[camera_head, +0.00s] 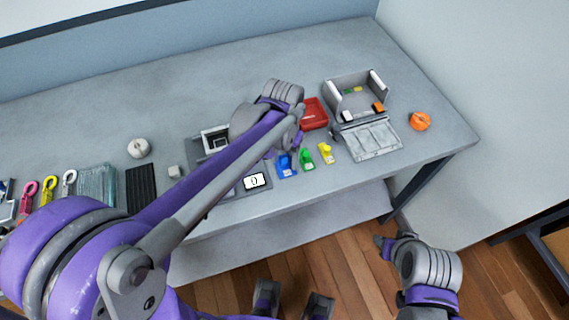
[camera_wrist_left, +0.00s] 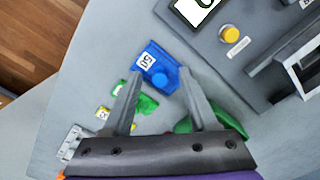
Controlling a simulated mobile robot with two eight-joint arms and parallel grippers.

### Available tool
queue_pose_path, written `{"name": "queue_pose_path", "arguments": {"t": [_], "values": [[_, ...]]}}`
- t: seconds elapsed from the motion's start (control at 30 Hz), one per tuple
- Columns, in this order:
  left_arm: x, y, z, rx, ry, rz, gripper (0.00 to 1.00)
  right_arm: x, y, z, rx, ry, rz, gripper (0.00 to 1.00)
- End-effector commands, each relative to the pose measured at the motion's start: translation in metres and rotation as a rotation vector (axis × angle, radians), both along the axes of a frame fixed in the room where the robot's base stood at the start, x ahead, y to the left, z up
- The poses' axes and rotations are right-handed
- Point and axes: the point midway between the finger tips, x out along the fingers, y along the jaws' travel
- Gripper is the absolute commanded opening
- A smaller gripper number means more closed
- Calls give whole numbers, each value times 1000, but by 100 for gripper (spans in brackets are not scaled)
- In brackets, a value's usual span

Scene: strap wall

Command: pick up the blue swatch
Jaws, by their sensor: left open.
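The blue swatch (camera_head: 286,165) lies on the grey table at the left end of a short row, left of the green swatch (camera_head: 307,159) and yellow swatch (camera_head: 326,153). In the left wrist view the blue swatch (camera_wrist_left: 160,70) shows a white printed label and a round blue knob. My left gripper (camera_head: 285,146) is over the table close to the blue swatch. In the wrist view its open, empty fingers (camera_wrist_left: 161,76) point at the swatch, one tip to each side in the picture. The height between them is unclear. My right gripper (camera_head: 386,246) is low, beyond the table's front edge.
A device with a lit screen (camera_head: 255,182) stands left of the swatches. A red tray (camera_head: 313,114) lies behind them, with a grey open box (camera_head: 358,95) and an orange round object (camera_head: 420,121) to the right. A green object (camera_wrist_left: 236,119) is partly hidden by my gripper.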

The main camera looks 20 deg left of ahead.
Motion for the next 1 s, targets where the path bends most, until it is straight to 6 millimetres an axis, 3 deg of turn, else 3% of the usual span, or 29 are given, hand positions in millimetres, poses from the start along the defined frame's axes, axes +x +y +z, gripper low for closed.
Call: {"name": "queue_pose_path", "arguments": {"t": [0.17,0.5,0.87,1.0], "values": [[0,0,0,0,0,0,59,0,0,0,0,0,0,50],[0,0,0,0,0,0,0,0,0,0,0,0,0,50],[0,0,1,0,0,0,0,0,0,0,0,0,0,50],[0,0,9,0,0,0,0,0,0,1,0,0,0,50]]}}
